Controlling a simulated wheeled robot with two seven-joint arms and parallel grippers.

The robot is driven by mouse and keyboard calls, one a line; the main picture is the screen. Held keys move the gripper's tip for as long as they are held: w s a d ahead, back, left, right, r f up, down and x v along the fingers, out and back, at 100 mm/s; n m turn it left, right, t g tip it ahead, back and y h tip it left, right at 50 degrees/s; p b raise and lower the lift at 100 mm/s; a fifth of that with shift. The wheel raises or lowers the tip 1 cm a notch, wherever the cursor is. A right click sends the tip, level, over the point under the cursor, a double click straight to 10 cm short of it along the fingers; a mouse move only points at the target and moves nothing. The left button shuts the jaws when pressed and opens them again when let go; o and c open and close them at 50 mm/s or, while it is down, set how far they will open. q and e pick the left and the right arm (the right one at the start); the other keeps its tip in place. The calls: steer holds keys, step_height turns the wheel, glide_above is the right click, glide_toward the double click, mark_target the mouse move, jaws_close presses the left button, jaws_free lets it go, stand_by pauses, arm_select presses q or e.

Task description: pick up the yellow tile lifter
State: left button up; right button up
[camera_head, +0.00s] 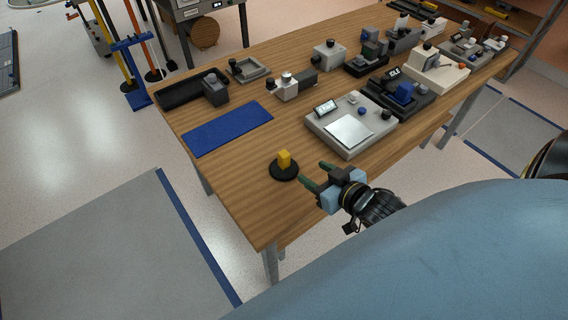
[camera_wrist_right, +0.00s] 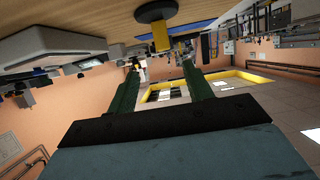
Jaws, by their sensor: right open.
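The yellow tile lifter has a small yellow grip (camera_head: 284,158) on a round black disc (camera_head: 284,171). It stands upright near the front left edge of the wooden table (camera_head: 246,205). My right gripper (camera_head: 314,175) is open and empty, just to the right of the lifter, with its green fingers pointing at it. In the right wrist view the picture is upside down; the yellow grip (camera_wrist_right: 161,38) appears just beyond and between the fingertips (camera_wrist_right: 160,62), apart from them. My left gripper is not in view.
A blue mat (camera_head: 228,128) lies behind the lifter. A grey scale with a bright plate (camera_head: 349,131) stands behind my right gripper. Several other instruments fill the far part of the table. The wood around the lifter is clear.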

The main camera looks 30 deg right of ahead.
mark_target(287, 157)
steer(key=x, duration=0.2)
steer(key=b+x, duration=0.1)
steer(key=x, duration=0.5)
steer(key=shift+w+r, duration=0.2)
steer(key=shift+r, duration=0.2)
steer(key=x, duration=0.2)
steer(key=b+x, duration=0.1)
steer(key=x, duration=0.1)
steer(key=shift+a+f, duration=0.25)
steer(key=shift+f, duration=0.05)
steer(key=shift+w+f, duration=0.15)
steer(key=shift+w, duration=0.3)
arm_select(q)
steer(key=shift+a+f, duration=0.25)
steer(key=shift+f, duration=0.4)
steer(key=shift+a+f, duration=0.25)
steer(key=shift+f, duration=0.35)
arm_select(e)
steer(key=shift+c, duration=0.4)
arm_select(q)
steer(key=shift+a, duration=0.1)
arm_select(e)
jaws_close()
